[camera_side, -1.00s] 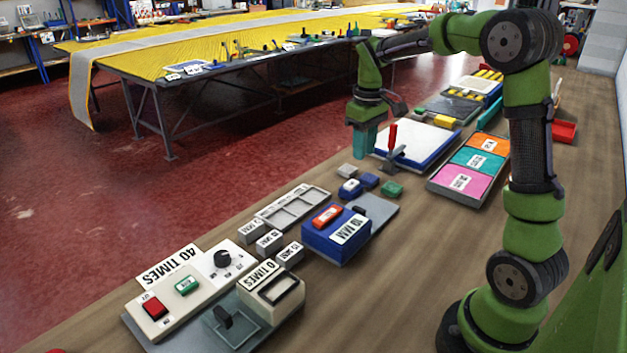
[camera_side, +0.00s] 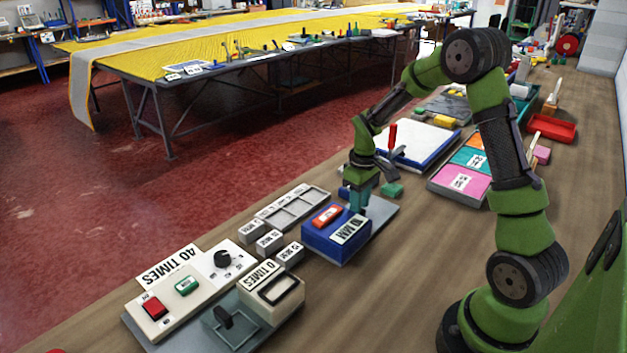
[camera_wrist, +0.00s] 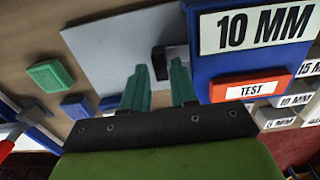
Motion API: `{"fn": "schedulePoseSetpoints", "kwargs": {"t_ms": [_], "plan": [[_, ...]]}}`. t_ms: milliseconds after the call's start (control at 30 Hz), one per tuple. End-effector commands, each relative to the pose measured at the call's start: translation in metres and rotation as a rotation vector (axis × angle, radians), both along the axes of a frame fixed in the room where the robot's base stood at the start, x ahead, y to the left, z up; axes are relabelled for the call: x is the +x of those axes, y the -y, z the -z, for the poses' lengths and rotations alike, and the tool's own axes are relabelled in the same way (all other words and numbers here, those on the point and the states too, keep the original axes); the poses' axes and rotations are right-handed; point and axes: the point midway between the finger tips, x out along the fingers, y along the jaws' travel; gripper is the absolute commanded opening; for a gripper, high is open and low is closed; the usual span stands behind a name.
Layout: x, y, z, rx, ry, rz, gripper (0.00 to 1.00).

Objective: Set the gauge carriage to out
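The gauge is a blue box (camera_side: 322,246) labelled 10 MM with a red TEST button (camera_side: 327,216), set on a grey plate (camera_side: 382,212). The box also shows in the wrist view (camera_wrist: 205,65). A small black handle (camera_wrist: 159,63) stands over the grey plate (camera_wrist: 105,50), close beside the box. My gripper (camera_side: 358,207) is low over the plate at the box's right side, pointing down. In the wrist view its two teal fingers (camera_wrist: 159,86) are apart, with the handle visible in the gap. Whether they touch the handle cannot be told. My gripper hides the handle in the side view.
Labelled grey blocks (camera_side: 269,241) and a slotted tray (camera_side: 292,207) lie left of the box. A green block (camera_side: 392,190) and a red-handled clamp (camera_side: 391,140) stand behind. A control panel (camera_side: 190,285) and a counter box (camera_side: 270,283) are at front left.

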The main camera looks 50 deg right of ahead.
Motion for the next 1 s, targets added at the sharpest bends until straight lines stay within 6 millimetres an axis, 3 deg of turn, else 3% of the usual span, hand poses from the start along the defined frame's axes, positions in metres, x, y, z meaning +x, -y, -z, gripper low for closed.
{"fn": "schedulePoseSetpoints", "kwargs": {"t_ms": [167, 433, 467, 633, 1000], "plan": [[-0.0004, -0.0002, 0.0126, 0.001, -0.001, 0.001, 0.28], [-0.0003, -0.0003, 0.0139, 0.001, 0.0, 0.001, 0.28], [-0.0003, -0.0003, 0.0138, 0.001, 0.0, 0.001, 0.26], [-0.0002, -0.0002, 0.0135, 0.0, 0.0, 0.001, 0.0], [0.0002, 0.0054, 0.0131, -0.001, 0.001, 0.002, 0.0]]}}
